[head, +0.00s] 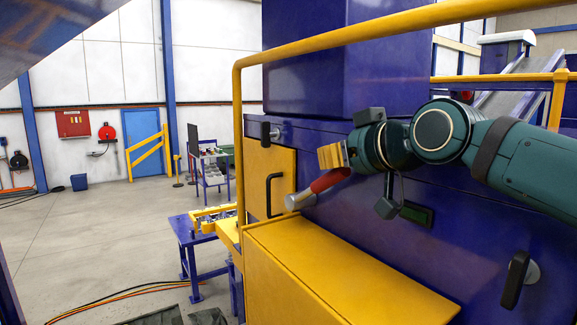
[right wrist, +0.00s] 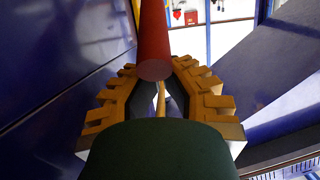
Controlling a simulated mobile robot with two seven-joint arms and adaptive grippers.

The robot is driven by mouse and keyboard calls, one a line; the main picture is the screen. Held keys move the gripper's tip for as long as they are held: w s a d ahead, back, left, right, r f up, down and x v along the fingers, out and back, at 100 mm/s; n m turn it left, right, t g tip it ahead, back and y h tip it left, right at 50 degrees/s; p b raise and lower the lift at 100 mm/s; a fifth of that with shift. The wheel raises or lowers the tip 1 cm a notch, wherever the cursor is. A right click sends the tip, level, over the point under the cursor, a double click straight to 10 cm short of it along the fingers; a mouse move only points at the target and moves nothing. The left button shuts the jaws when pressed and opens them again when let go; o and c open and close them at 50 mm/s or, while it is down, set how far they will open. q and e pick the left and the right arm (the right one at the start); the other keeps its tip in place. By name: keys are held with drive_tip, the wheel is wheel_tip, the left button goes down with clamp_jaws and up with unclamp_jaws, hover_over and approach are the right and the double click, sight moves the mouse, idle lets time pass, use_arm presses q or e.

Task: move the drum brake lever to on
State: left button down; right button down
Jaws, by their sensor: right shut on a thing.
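The drum brake lever, with a red grip (head: 330,181) and a silver end (head: 300,200), stands out from the blue machine housing in the head view. It tilts from lower left up to the right. My right gripper (head: 333,156) has yellow fingers at the upper end of the grip. In the right wrist view the red grip (right wrist: 155,45) runs in from the top between the two fingers of the right gripper (right wrist: 160,85), which is shut on it. The exact finger contact is partly hidden. My left gripper is not in view.
A yellow guard rail (head: 400,22) runs above and left of my right arm. A yellow box (head: 345,275) lies below the lever. A black handle (head: 515,280) is at lower right, and a yellow door (head: 262,165) is left of the lever. Floor at left is mostly open.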

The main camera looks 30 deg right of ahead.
drive_tip(key=c, duration=1)
unclamp_jaws()
drive_tip(key=shift+s+d+r+p, duration=0.1)
drive_tip(key=shift+s+r+p, duration=0.55)
drive_tip(key=shift+r, duration=0.3)
drive_tip(key=shift+s+r+p, duration=0.55)
drive_tip(key=shift+s+r, duration=0.1)
drive_tip(key=shift+r, duration=0.35)
drive_tip(key=shift+s+d+r+p, duration=0.1)
drive_tip(key=shift+s+r+p, duration=0.55)
drive_tip(key=shift+r, duration=0.3)
